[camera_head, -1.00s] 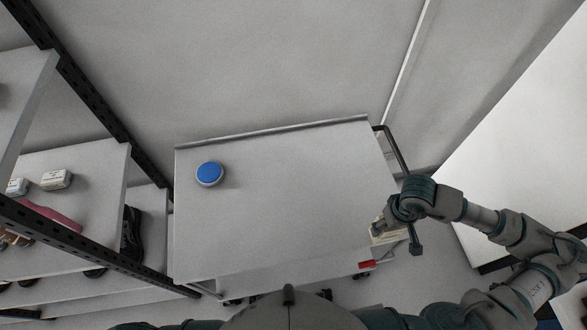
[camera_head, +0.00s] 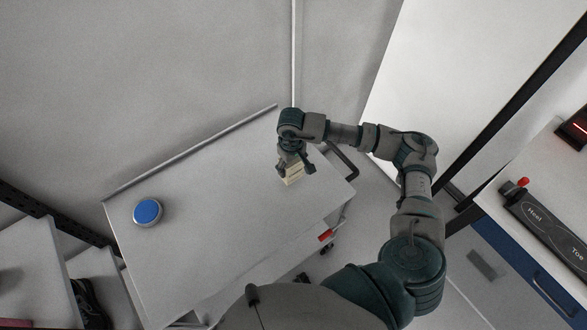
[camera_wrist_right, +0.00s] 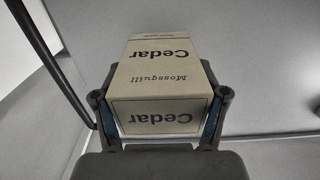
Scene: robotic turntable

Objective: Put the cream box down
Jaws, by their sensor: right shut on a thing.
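The cream box (camera_head: 292,177) is in my right gripper (camera_head: 295,168), over the right end of the white cart top in the head view. In the right wrist view the cream box (camera_wrist_right: 160,80) shows dark lettering, "Cedar" and "Mossquill". The two fingers of my right gripper (camera_wrist_right: 160,118) are shut on its sides. I cannot tell whether the box touches the cart top. My left gripper is not in view.
The white cart top (camera_head: 215,200) is mostly bare, with a blue round button (camera_head: 148,212) at its left. A dark handle (camera_head: 343,160) is at its right end. Shelves (camera_head: 35,265) stand at lower left. A table with a grey foot-measuring device (camera_head: 545,225) is at right.

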